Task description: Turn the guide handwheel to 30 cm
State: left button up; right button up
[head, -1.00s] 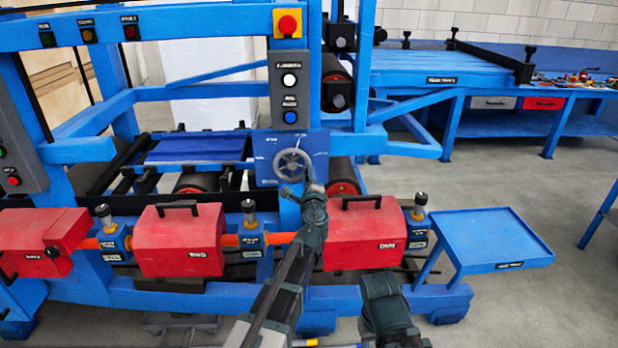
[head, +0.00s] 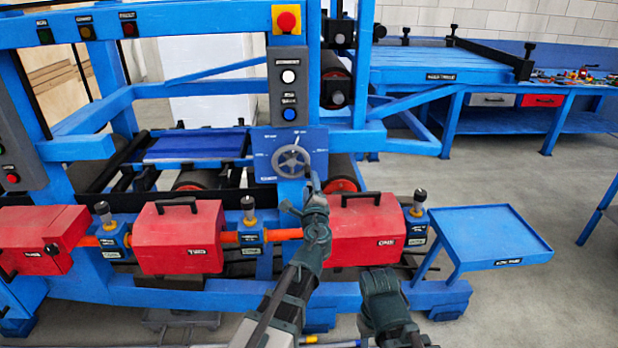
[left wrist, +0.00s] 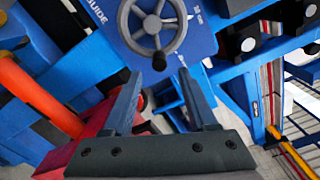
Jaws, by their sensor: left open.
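The grey spoked guide handwheel (head: 291,162) is mounted on a blue panel (head: 318,142) in the middle of the head view. It also shows at the top of the left wrist view (left wrist: 152,24), with a dark knob (left wrist: 159,62) at its lower rim. My left gripper (head: 301,194) is open and empty, just below and in front of the wheel. In the left wrist view its fingers (left wrist: 158,76) point toward the wheel, with the knob seen between the tips; contact cannot be told. The panel's scale is too small to read surely. My right arm shows at lower right, without visible fingers.
Red boxes (head: 180,238) and (head: 370,232) with black handles flank my left arm along an orange bar. A blue tray table (head: 490,235) stands at right. A grey button column (head: 289,90) is above the wheel.

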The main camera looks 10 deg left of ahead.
pick_arm(q)
jog(key=v, duration=0.7)
jog(key=s+a+f+n+g+y+p, duration=0.15)
jog(key=s+f+n+g+p, duration=0.25)
jog(key=s+f+n+g, duration=0.7)
jog(key=s+d+f+n+g+h+p, duration=0.1)
jog(key=s+d+f+n+g+h, duration=0.1)
jog(key=s, duration=0.4)
jog(key=s+d+f+n+g+h+p, duration=0.1)
jog(key=s+d+f+n+g+h, duration=0.1)
jog(key=s+d, duration=0.5)
jog(key=g+h, duration=0.1)
jog(key=g, duration=0.1)
jog(key=shift+d+f+n+g, duration=0.2)
jog(key=shift+d+n+g, duration=0.1)
jog(key=shift+n, duration=0.1)
jog(key=shift+s, duration=0.1)
